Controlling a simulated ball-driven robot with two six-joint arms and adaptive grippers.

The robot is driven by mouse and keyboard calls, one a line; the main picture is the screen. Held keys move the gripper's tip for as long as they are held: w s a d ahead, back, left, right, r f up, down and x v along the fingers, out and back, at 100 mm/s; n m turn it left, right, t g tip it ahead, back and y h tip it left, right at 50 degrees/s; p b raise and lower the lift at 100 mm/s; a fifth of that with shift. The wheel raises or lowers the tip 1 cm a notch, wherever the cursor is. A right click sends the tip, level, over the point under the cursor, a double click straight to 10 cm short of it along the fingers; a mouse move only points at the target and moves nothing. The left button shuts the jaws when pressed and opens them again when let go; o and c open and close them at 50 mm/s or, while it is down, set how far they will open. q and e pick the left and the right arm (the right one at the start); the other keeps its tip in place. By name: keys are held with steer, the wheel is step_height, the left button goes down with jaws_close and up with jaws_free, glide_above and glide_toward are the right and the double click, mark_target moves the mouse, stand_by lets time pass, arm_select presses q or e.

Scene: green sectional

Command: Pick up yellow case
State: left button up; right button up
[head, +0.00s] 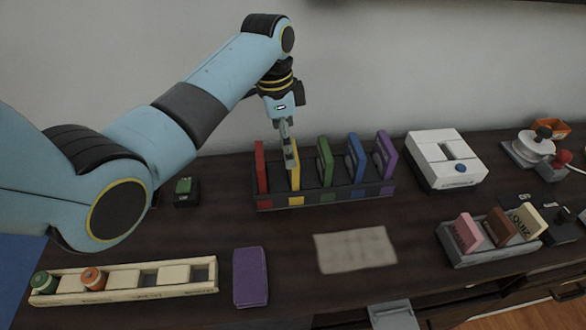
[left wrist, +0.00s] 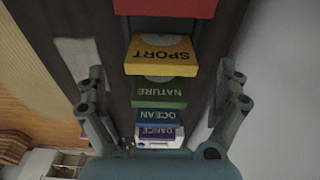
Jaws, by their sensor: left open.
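The yellow case (head: 295,180) stands upright in a dark rack (head: 325,198) with colour-marked slots, between a red case (head: 261,168) and a green case (head: 325,162). In the left wrist view the yellow case (left wrist: 163,56) reads "SPORT". My left gripper (head: 289,150) points down at the top of the yellow case and hides part of it. In the left wrist view its fingers (left wrist: 163,78) are spread wide, one on each side of the row of cases, with nothing held. I cannot tell whether they reach past its top edge. My right gripper is not in view.
Blue (head: 355,158) and purple (head: 385,155) cases share the rack. A white device (head: 430,172) stands right of it. A wooden tray (head: 130,290), a purple block (head: 250,277), a pale cloth (head: 355,249) and a grey holder with cases (head: 495,252) lie in front.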

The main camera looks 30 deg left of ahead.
arm_select(q)
steer(key=f, duration=0.3)
steer(key=w+d+f, duration=0.1)
steer(key=f, duration=0.1)
steer(key=shift+c, duration=0.4)
steer(key=c, duration=0.9)
